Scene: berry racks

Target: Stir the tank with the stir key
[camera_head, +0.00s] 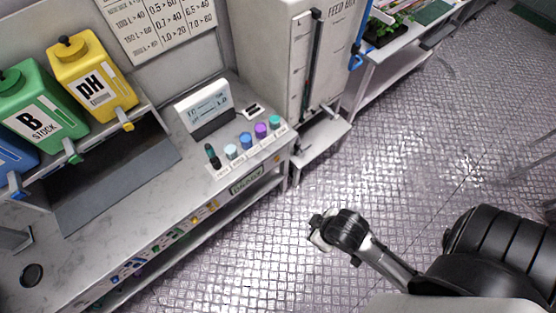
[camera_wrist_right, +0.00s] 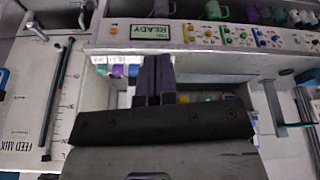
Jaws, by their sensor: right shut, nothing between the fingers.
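The tank is the tall pale FEED MIX cabinet (camera_head: 305,60) with a dark vertical sight tube, beyond the bench's right end. It also shows at the left of the right wrist view (camera_wrist_right: 60,90). A row of small coloured pieces stands on the bench: a dark upright one with a teal part (camera_head: 212,157), then light blue, blue, purple (camera_head: 261,130) and teal ones. I cannot tell which, if any, is the stir key. My right gripper (camera_head: 318,232) is shut and empty over open floor, right of the bench. It also shows in the wrist view (camera_wrist_right: 155,80). My left gripper is out of view.
Green (camera_head: 42,112) and yellow pH (camera_head: 92,80) jugs with taps stand on a raised shelf at left. A small display (camera_head: 208,108) stands behind the coloured row. A low step (camera_head: 318,140) juts out below the tank. A plant table stands at upper right.

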